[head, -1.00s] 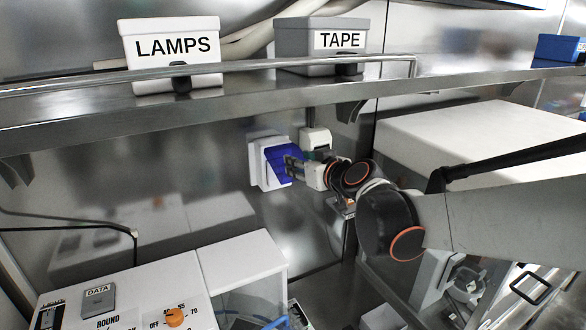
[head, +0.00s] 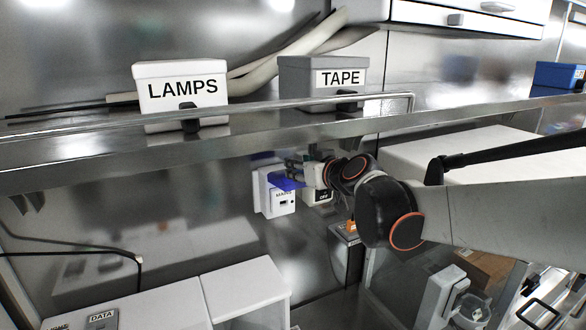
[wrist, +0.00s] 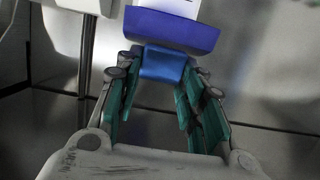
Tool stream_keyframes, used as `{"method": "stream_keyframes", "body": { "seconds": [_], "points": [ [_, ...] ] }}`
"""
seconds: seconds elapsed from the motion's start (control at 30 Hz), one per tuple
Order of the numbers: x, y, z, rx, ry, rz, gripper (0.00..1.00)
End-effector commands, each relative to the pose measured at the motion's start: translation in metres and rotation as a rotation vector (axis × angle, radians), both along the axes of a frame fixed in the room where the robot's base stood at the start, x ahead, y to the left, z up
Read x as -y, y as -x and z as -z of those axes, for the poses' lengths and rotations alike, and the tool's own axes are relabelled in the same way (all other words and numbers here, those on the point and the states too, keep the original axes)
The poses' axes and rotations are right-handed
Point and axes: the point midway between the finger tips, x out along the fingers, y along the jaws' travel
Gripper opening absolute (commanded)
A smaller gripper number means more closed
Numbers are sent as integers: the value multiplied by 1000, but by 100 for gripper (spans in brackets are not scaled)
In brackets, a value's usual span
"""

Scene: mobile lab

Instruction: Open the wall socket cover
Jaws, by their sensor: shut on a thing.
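The wall socket (head: 282,201) is a white box on the steel wall below the shelf, with a labelled face and a dark slot showing. Its blue cover (head: 287,183) is swung up and sticks out from the top of the box, so the face below is exposed. In the wrist view the cover (wrist: 175,30) is at the top, with a blue tab (wrist: 163,64) between the green-padded fingers. My gripper (head: 290,170) is shut on this tab, at the cover's outer edge. Part of the cover is hidden by the fingers in the head view.
Another white wall box (head: 317,196) is close to the right, partly behind my gripper. A steel shelf (head: 240,150) with a LAMPS box (head: 182,92) and a TAPE box (head: 322,77) runs above. A white cabinet (head: 243,286) stands below left.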

Motion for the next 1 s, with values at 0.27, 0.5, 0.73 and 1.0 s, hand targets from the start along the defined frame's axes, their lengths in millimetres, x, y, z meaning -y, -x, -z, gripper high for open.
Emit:
{"method": "stream_keyframes", "body": {
  "seconds": [0.27,0.5,0.73,1.0],
  "points": [
    [-2,-7,-8,9,-8,5,0],
    [-2,-5,-7,7,-6,4,57],
    [0,-3,-5,6,-4,5,57],
    [7,14,-9,6,-2,5,57]
  ]
}}
